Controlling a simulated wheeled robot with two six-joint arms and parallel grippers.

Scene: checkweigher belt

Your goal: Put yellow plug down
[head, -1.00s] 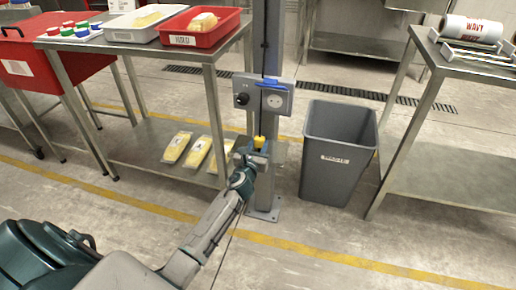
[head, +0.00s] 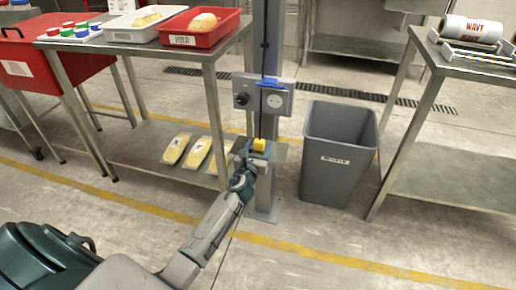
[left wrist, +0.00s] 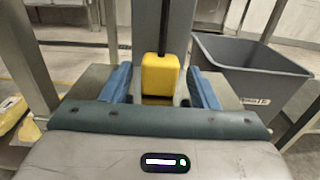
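The yellow plug (head: 259,145) is in front of the grey post, with a dark cord running up from it. In the left wrist view the plug (left wrist: 160,75) stands between the two blue fingers, with a gap on each side. My left gripper (head: 257,150) is open around the plug, and its fingers (left wrist: 160,87) are spread. A small grey shelf (head: 279,153) shows at the post beside the plug. The plug appears to be on it, but its underside is hidden. My right gripper is not in view.
A socket box (head: 274,101) with a blue piece is on the post above. A grey waste bin (head: 335,165) stands to the right. A steel table (head: 140,55) with a red tray (head: 202,38) is at left, and another table (head: 470,66) at right.

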